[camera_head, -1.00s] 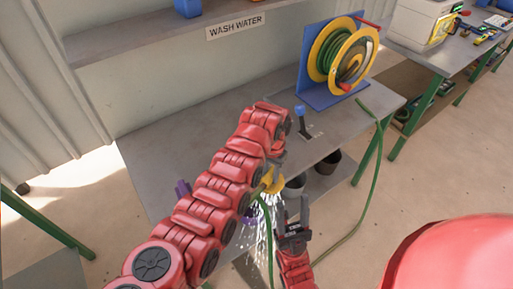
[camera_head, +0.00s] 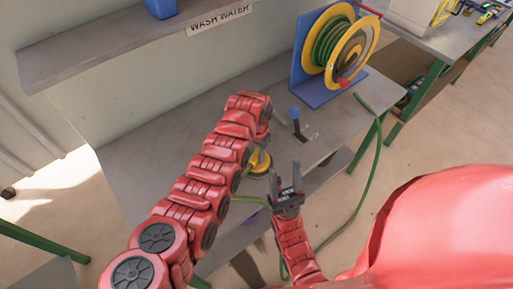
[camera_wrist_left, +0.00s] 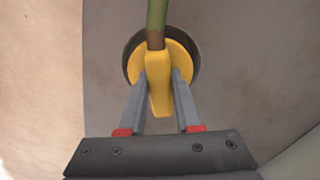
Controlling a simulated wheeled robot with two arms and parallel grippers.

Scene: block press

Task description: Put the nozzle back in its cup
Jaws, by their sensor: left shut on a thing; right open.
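The yellow nozzle (camera_wrist_left: 160,85) is between the fingers of my left gripper (camera_wrist_left: 159,78), which is shut on it. A green hose (camera_wrist_left: 156,18) runs from the nozzle toward the top of the left wrist view. Behind the nozzle head is a dark round cup (camera_wrist_left: 196,57); its rim shows around the head, but I cannot tell how deep the nozzle sits. In the head view the nozzle (camera_head: 260,161) shows beside my left arm, which hides most of that gripper. My right gripper (camera_head: 286,172) is open and empty, fingers up, just right of the nozzle.
A "WASH WATER" shelf (camera_head: 100,45) is above.

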